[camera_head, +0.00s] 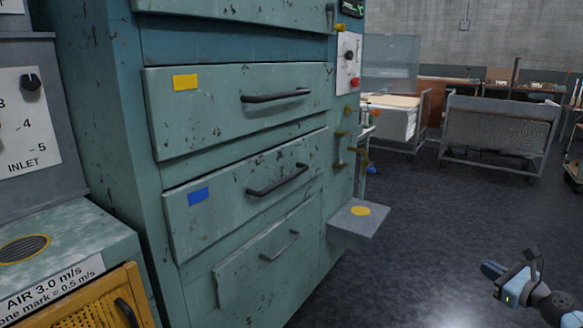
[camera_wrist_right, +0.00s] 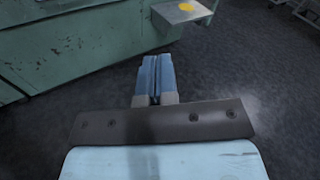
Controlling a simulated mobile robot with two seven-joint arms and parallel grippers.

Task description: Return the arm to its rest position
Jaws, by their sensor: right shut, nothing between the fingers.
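My right gripper (camera_head: 492,271) is at the lower right of the head view, over the dark floor and well apart from the green cabinet (camera_head: 155,200). In the right wrist view its two blue fingers (camera_wrist_right: 155,75) lie side by side, shut, with nothing between them. The wrist view shows the floor below and the cabinet's lower side at the upper left. My left gripper is in neither view.
The worn cabinet has drawers with yellow (camera_head: 185,82) and blue (camera_head: 198,196) labels and dark handles. A small shelf (camera_head: 345,222) with a yellow disc juts from its right side. Wheeled racks (camera_head: 495,130) stand farther back. The floor (camera_head: 415,235) around my right gripper is clear.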

